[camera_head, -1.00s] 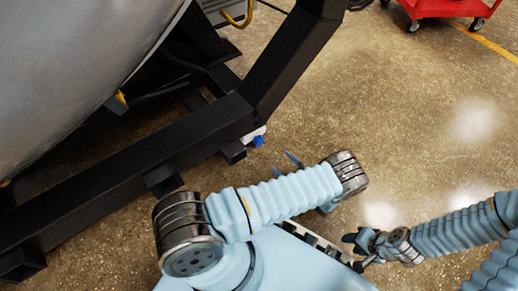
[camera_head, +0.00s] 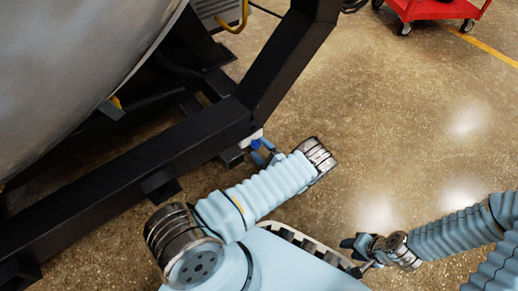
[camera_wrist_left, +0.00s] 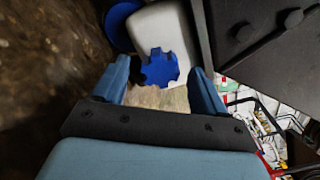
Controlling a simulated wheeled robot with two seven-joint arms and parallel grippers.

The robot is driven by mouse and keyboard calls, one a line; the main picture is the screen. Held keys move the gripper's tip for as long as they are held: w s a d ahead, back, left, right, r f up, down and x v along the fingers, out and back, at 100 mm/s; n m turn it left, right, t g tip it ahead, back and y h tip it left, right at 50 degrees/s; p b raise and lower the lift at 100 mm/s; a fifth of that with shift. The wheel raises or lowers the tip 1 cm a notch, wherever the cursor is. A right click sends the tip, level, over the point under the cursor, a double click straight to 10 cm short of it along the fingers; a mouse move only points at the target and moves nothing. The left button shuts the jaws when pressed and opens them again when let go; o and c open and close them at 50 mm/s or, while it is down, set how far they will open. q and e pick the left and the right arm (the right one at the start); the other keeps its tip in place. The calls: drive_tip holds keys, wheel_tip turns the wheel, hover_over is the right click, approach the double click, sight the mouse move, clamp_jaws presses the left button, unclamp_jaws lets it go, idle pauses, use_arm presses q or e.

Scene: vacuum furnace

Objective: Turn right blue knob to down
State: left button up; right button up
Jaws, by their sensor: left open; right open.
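A blue lobed knob (camera_wrist_left: 160,66) sits on a white box (camera_wrist_left: 165,28) in the left wrist view. A second round blue part (camera_wrist_left: 118,28) shows at the box's left side, partly hidden. My left gripper (camera_wrist_left: 160,76) is open, its fingers on either side of the lobed knob in this view; I cannot tell whether they touch it. In the head view, blue (camera_head: 256,144) shows by the frame's lower corner, close to my left gripper (camera_head: 264,156), whose fingers are small and partly hidden. My right gripper (camera_head: 350,243) is open and empty, far from the knobs.
A black steel frame (camera_head: 205,130) runs beside the white box, under a large grey vessel (camera_head: 70,75). A dark panel (camera_wrist_left: 270,35) is close to the right finger in the wrist view. A red cart (camera_head: 435,8) stands far off.

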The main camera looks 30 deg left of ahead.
use_arm(q)
drive_tip(key=shift+w+a, duration=0.25)
drive_tip(key=shift+a, duration=0.25)
drive_tip(key=shift+c, duration=0.2)
drive_tip(key=c, duration=1)
